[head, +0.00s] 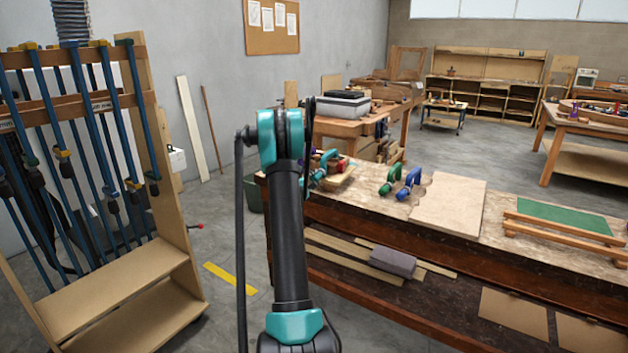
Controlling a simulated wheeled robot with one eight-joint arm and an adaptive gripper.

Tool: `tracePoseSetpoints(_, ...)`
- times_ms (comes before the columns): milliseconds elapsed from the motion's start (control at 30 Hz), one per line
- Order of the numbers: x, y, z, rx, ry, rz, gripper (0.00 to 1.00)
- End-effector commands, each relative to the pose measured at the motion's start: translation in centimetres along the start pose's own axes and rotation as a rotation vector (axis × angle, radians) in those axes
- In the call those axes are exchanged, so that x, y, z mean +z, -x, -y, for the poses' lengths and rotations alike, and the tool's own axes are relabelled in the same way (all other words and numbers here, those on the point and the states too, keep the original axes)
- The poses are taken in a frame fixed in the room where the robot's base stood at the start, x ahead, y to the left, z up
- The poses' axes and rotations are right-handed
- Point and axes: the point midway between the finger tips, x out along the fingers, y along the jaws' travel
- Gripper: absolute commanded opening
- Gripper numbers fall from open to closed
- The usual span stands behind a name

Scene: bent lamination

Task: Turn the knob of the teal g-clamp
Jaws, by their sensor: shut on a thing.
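A teal g-clamp (322,168) shows in the head view just right of my arm, at the left end of the workbench. It sits beside a red and wooden piece, and its left part, with any knob there, is hidden behind my arm. My teal and black arm rises through the middle of the picture and bends at its top, close in front of the clamp. My gripper does not show; the arm's own links cover the place beyond them. I cannot see contact between gripper and knob.
Green (390,180) and blue (409,183) clamps stand on the workbench (490,232) beside a pale board (449,204). A green panel with wooden rails (565,219) lies farther right. A rack of blue bar clamps (150,200) stands left. Floor shows between rack and bench.

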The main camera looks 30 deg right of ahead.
Motion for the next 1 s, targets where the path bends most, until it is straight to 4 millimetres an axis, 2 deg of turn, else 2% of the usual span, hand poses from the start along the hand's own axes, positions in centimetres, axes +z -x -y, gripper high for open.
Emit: tracePoseSetpoints(1000,0.01,0.00,0.12,0.000,-0.966,0.001,0.03)
